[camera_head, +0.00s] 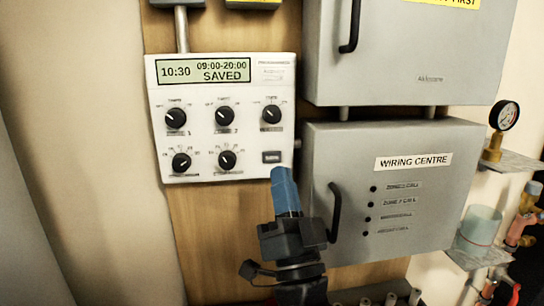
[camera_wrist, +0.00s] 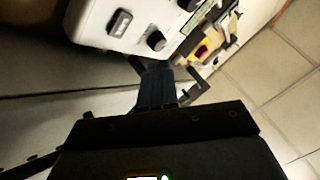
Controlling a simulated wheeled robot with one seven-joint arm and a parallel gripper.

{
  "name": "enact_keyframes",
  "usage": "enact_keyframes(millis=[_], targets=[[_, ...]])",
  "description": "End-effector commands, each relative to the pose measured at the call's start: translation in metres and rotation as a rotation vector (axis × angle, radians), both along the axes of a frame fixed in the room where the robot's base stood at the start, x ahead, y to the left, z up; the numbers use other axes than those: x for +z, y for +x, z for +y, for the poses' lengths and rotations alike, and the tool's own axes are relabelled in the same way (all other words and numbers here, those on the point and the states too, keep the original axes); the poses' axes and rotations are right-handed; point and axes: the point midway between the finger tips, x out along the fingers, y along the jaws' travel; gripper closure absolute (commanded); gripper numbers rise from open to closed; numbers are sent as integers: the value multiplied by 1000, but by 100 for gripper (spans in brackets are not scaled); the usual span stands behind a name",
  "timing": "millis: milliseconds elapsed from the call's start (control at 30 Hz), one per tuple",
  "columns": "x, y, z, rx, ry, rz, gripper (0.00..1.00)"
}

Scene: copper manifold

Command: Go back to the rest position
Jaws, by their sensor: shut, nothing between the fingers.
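My gripper (camera_head: 284,180) is shut and empty, its blue fingers together and pointing up in the head view. The fingertips are just below the dark button (camera_head: 271,157) at the lower right of the white programmer (camera_head: 240,140). I cannot tell whether they touch the panel. The programmer's display (camera_head: 203,71) reads 10:30, 09:00-20:00 and SAVED. In the wrist view the blue fingers (camera_wrist: 155,72) are in front of the lower edge of the white programmer (camera_wrist: 105,30), with its button (camera_wrist: 119,22) and a black knob (camera_wrist: 155,41) in sight.
The grey wiring centre box (camera_head: 430,210) with a black handle (camera_head: 335,212) is close to the right of my gripper. Another grey box (camera_head: 400,50) is above it. A pressure gauge (camera_head: 504,115) and pipework are at the far right. Plain wall (camera_head: 80,130) lies to the left.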

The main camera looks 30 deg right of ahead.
Motion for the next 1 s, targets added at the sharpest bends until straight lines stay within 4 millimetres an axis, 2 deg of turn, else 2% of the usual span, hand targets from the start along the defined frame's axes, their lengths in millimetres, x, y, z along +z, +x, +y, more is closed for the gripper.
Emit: enact_keyframes(millis=[633,767,867,1000], targets=[[-4,-2,0,-1,-3,9,100],[-26,-17,0,-6,-28,62,100],[-56,-40,-1,-15,-64,136,100],[-99,-82,-1,-25,-127,259,100]])
